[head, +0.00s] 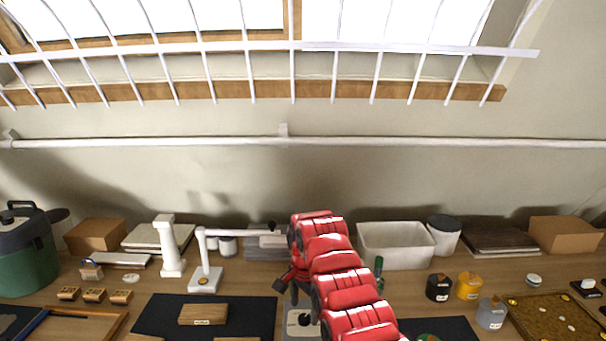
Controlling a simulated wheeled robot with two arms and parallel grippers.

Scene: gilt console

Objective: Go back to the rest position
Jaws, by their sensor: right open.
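My right arm, red and segmented, comes up from the bottom centre of the head view and bends over the table. Its dark gripper (283,288) shows left of the arm, above the table between the black mat and a grey block-like device (301,322). The gripper is open, and I see nothing between its fingers. The arm hides part of the table behind it. My left gripper does not show.
A white lamp-like stand (205,278) and a white pillar (171,250) stand left of the arm. A wooden block (203,314) lies on a black mat (150,318). A white bin (396,246) stands behind right. Small pots (468,286) stand at the right.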

